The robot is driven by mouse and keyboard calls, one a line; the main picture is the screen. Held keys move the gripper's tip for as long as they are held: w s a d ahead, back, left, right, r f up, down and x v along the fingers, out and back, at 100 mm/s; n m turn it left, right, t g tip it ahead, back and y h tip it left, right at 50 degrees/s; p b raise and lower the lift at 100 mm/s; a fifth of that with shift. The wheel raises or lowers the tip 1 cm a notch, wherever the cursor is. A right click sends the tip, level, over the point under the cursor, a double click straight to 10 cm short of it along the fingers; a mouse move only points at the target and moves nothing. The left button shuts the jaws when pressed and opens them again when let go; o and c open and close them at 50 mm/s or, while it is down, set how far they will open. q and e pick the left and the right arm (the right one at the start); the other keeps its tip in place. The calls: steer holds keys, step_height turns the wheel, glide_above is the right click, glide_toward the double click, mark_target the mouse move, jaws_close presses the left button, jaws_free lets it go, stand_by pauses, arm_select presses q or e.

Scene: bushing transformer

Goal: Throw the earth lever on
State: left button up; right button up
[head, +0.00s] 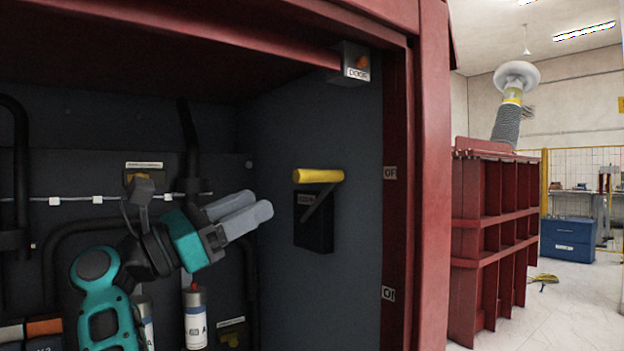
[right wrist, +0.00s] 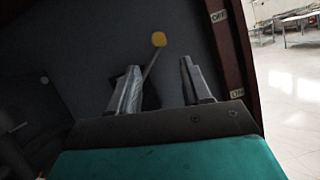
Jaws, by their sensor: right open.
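The earth lever has a yellow handle (head: 318,175) on a dark arm that rises from a black box (head: 314,232) on the cabinet's right inner wall. The handle is up, roughly level with the upper OFF label (head: 390,173); the ON label (head: 389,293) is lower. My right gripper (head: 258,204) is open and empty, left of the lever and apart from it in the head view. In the right wrist view, the yellow handle end (right wrist: 159,39) shows beyond the open fingers of my right gripper (right wrist: 157,75), between their lines. My left gripper is not in view.
The red cabinet frame (head: 432,180) stands close to the right of the lever. A door switch box (head: 354,64) hangs at the top. Black cables (head: 188,140) and labelled cylinders (head: 195,318) are at the back left. Open floor lies outside, right.

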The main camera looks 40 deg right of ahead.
mark_target(315, 176)
steer(key=p+x, duration=0.2)
steer(key=x, duration=1)
steer(key=shift+s+d+r, duration=0.1)
steer(key=shift+d+r, duration=0.05)
steer(key=shift+d, duration=0.2)
steer(key=shift+c, duration=0.5)
jaws_close()
